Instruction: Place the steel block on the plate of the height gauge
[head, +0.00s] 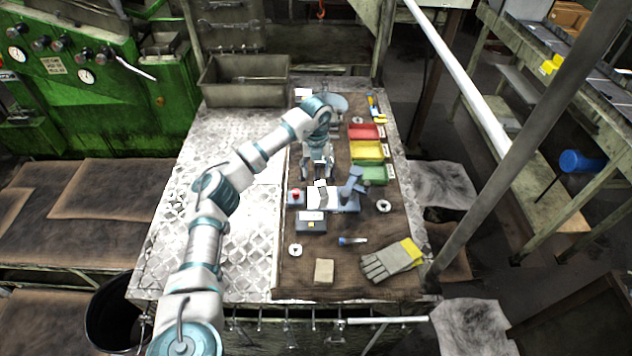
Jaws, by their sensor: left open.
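The height gauge (352,192) is a blue-grey device with an upright column and a pale plate (333,203), in the middle of the brown work mat. A small light-grey block (321,189), which looks like the steel block, shows at the plate, just below my left gripper. It seems to rest on the plate, but its underside is too small to make out. My left gripper (318,177) is open, pointing down, with its fingertips just above or beside the block. I cannot tell if they touch it. My right gripper is not in view.
A red button box (295,196) stands left of the gauge, and a dark box (311,222) in front. Red (365,132), yellow (367,151) and green (373,174) bins line the right. Gloves (392,261) and a beige block (324,271) lie near the front. The metal tabletop left is clear.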

